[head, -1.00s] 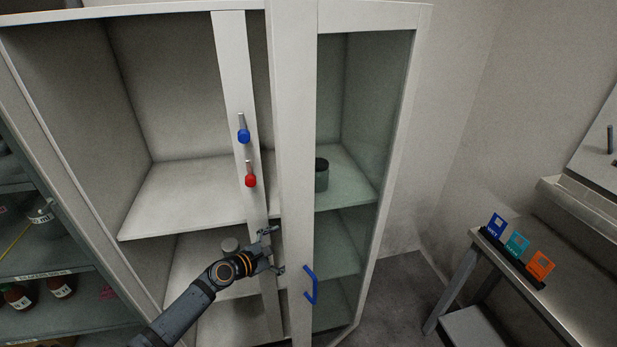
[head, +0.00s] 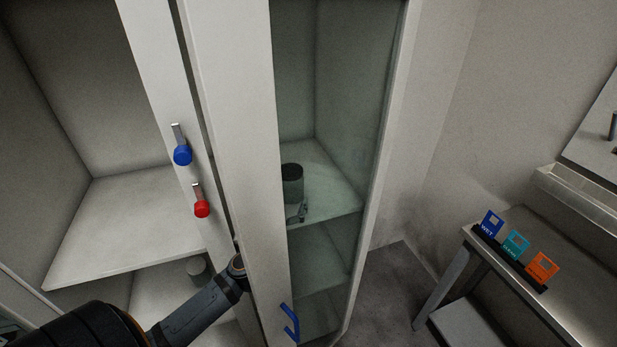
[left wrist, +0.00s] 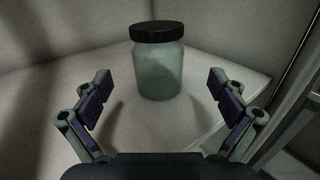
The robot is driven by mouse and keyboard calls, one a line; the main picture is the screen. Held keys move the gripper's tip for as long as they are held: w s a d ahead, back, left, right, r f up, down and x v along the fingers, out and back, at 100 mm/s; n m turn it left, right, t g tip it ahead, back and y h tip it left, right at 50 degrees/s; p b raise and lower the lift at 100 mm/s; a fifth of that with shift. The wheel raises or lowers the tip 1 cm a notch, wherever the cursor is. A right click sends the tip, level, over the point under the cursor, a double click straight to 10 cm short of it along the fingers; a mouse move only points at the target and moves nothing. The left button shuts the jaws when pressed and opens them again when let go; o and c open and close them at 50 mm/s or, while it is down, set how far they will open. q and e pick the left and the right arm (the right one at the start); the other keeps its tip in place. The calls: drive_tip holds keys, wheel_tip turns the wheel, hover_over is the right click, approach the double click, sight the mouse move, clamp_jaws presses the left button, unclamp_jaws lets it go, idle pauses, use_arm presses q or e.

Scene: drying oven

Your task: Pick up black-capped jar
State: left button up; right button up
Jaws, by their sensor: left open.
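The black-capped jar (head: 292,187) stands upright on a cabinet shelf and shows through the glass door in the head view. In the left wrist view the jar (left wrist: 158,72) has a pale greenish body and a wide dark lid. My left gripper (left wrist: 160,92) is open, with one finger on each side of the picture. The jar stands ahead of it, roughly centred between the fingers and not gripped. In the head view part of my left gripper (head: 298,213) shows through the glass, just below and in front of the jar. My right gripper is not in view.
The glass door (head: 345,120) has a blue handle (head: 289,322). A white frame post (head: 235,120) stands beside my left arm. Blue (head: 182,154) and red (head: 202,207) knobs sit on another upright. A lower shelf holds a small grey container (head: 197,269). Coloured cards (head: 515,246) stand on the right bench.

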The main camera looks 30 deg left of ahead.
use_arm(q)
drive_tip(key=shift+w+a+f, duration=0.1)
drive_tip(key=shift+w+f, duration=0.05)
drive_tip(key=shift+f, duration=0.15)
drive_tip(key=shift+r, duration=0.15)
drive_tip(key=shift+w+r, duration=0.15)
drive_tip(key=shift+w, duration=0.05)
drive_tip(key=shift+w+p, duration=0.3)
drive_tip(key=shift+w, duration=0.1)
drive_tip(key=shift+w+a, duration=0.15)
drive_tip(key=shift+w, duration=0.15)
drive_tip(key=shift+w+a, duration=0.15)
drive_tip(key=shift+w, duration=0.2)
drive_tip(key=x, duration=0.2)
drive_tip(key=p+x, duration=0.1)
drive_tip(key=x, duration=0.1)
drive_tip(key=shift+s+a+f, duration=0.1)
drive_tip(key=shift+f, duration=0.25)
drive_tip(key=shift+w, duration=0.3)
drive_tip(key=shift+f, duration=0.15)
drive_tip(key=c, duration=1.3)
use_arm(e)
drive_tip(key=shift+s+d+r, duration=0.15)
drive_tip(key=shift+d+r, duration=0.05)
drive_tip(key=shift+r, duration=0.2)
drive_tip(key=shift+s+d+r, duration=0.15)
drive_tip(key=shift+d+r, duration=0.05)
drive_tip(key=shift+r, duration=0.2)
